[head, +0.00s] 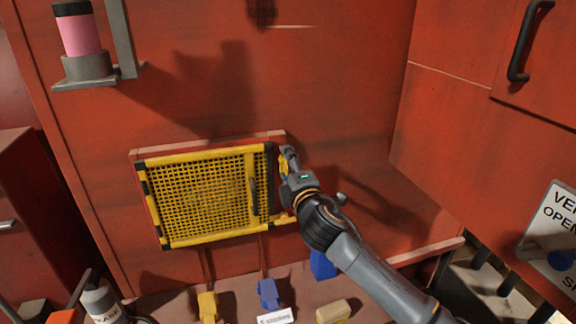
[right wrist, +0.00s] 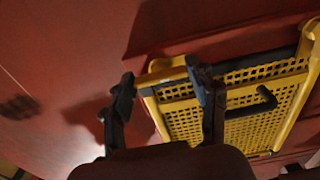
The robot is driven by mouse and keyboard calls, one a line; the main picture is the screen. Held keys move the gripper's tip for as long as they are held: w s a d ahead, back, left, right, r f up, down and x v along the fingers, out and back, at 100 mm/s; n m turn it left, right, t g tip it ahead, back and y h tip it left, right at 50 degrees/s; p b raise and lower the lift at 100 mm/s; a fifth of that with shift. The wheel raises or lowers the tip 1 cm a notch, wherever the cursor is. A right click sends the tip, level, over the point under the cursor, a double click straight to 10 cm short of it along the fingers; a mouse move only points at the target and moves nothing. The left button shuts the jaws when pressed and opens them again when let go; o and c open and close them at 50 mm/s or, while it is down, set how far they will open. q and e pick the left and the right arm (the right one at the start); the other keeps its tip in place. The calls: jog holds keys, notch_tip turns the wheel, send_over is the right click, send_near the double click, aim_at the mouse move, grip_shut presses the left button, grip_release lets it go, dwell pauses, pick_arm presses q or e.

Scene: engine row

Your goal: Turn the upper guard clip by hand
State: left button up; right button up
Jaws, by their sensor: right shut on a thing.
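The yellow mesh guard (head: 205,195) is closed over an opening in the red panel, with black-and-yellow edges and a dark handle (head: 254,196) on its right side. The upper guard clip (head: 283,166) is a small yellow piece at the guard's upper right corner, partly hidden by my right gripper (head: 289,160). In the right wrist view the fingers (right wrist: 163,82) are shut on the yellow clip (right wrist: 162,73), one dark finger on each side. A lower yellow clip (head: 284,220) sits at the guard's lower right. My left gripper is not in view.
Below the guard, a ledge holds a yellow item (head: 208,306), blue items (head: 268,293) and a tan block (head: 333,311). A pink canister (head: 78,35) stands in a bracket at upper left. A red cabinet with a black handle (head: 526,40) rises at right.

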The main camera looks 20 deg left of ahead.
jog(key=shift+r, duration=0.4)
jog(key=o, duration=1)
jog(key=shift+w, duration=0.1)
jog(key=shift+o, duration=0.7)
jog(key=shift+w+a+f, duration=0.1)
jog(key=shift+f, duration=0.2)
jog(key=v, duration=1.2)
